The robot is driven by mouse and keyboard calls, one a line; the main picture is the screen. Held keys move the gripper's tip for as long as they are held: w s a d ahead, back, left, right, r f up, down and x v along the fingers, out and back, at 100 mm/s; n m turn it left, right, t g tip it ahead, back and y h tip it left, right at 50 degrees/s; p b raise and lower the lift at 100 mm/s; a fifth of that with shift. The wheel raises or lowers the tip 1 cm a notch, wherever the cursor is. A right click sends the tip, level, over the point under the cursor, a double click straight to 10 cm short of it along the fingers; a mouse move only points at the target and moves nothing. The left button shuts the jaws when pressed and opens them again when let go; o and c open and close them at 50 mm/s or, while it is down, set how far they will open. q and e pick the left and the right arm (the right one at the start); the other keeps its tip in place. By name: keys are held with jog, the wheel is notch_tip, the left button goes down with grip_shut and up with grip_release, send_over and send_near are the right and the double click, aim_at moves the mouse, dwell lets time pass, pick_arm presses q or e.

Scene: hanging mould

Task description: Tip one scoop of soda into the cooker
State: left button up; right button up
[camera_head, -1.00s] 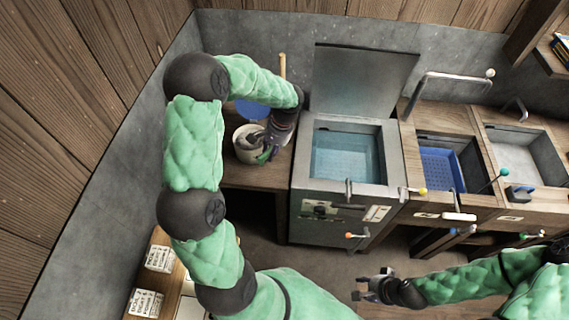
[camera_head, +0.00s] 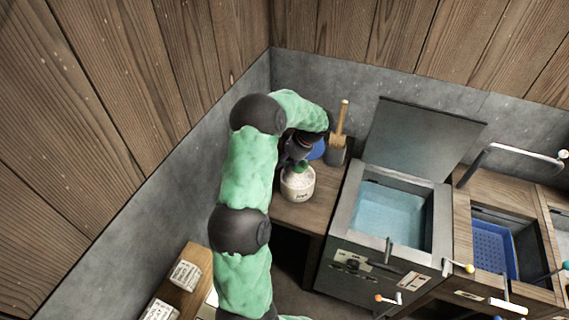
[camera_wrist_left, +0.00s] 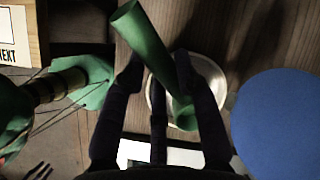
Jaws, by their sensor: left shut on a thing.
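The soda pot (camera_head: 298,187), pale with a dark printed label, stands upright on the wooden counter and has white contents. My left gripper (camera_head: 296,160) is right above its mouth, shut on a green scoop (camera_wrist_left: 143,35). Only a bit of green shows in the head view, at the pot's mouth. In the left wrist view the gripper (camera_wrist_left: 157,68) grips the scoop and the pot's rim (camera_wrist_left: 218,76) lies behind; I cannot tell whether the scoop holds soda. The cooker (camera_head: 349,220) stands to the right, lid (camera_head: 420,140) raised, with bluish liquid (camera_head: 390,214) inside. My right gripper is out of view.
A blue disc (camera_head: 316,150) lies behind the pot; it also shows in the left wrist view (camera_wrist_left: 280,120). A wooden-handled tool (camera_head: 341,125) stands in a grey holder near the back wall. A blue basket (camera_head: 494,250) sits in a basin right of the cooker.

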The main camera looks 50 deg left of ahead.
aim_at(282, 181)
pick_arm(q)
jog(key=shift+w+d+f+g+b, duration=0.15)
jog(key=shift+f+b, duration=0.25)
jog(key=shift+f, duration=0.4)
jog(key=shift+w+d+f+g+b, duration=0.1)
jog(key=shift+w+f+g+b, duration=0.25)
jog(key=shift+f, duration=0.4)
jog(key=shift+w+f+b, duration=0.15)
jog(key=shift+f+b, duration=0.5)
jog(key=shift+f, duration=0.65)
jog(key=shift+w+f+b, duration=0.15)
jog(key=shift+f+b, duration=0.5)
jog(key=shift+f, duration=0.6)
jog(key=shift+r, duration=0.1)
jog(key=shift+d+r+p, duration=0.1)
jog(key=shift+r+p, duration=3.05)
jog(key=shift+r, duration=1.3)
